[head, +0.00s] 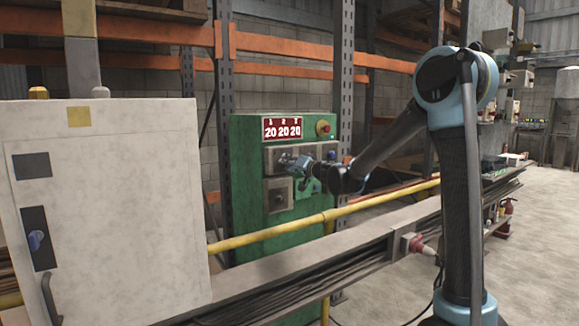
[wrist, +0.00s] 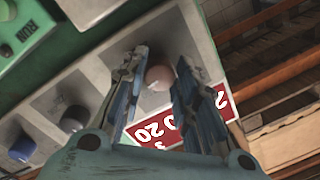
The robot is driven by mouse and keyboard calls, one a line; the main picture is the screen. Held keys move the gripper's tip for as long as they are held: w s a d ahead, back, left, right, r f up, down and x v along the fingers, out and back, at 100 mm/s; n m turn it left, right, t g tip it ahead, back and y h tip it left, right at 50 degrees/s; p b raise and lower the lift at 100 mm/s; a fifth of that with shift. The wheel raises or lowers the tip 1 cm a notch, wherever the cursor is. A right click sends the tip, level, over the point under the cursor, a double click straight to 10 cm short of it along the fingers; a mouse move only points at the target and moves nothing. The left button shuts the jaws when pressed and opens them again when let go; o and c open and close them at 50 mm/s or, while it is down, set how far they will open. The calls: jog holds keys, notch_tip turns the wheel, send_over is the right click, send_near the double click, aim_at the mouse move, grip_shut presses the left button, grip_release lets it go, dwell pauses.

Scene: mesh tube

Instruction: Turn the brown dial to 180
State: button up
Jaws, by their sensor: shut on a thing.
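The brown dial (wrist: 160,78) is round, with a white pointer mark, and sits on the grey panel face in the wrist view. My gripper (wrist: 161,66) has one finger on each side of it and is shut on it. In the head view my gripper (head: 288,163) is at the front of the green control cabinet (head: 249,222) and hides the dial. The red display (wrist: 172,136) beside the dial is partly covered by my fingers. In the head view the display (head: 283,129) reads 20 20 20.
A grey dial (wrist: 73,119) and a blue dial (wrist: 22,149) are on the same panel. A yellow rail (head: 262,240) runs before the cabinet. A white cabinet (head: 120,200) stands at left.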

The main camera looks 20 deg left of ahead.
jog(key=shift+d+m, duration=0.1)
jog(key=shift+m, duration=0.8)
jog(key=o, duration=1.1)
jog(key=shift+w, duration=0.1)
jog(key=shift+c, duration=0.2)
jog(key=v, duration=1.2)
jog(key=shift+f, duration=0.15)
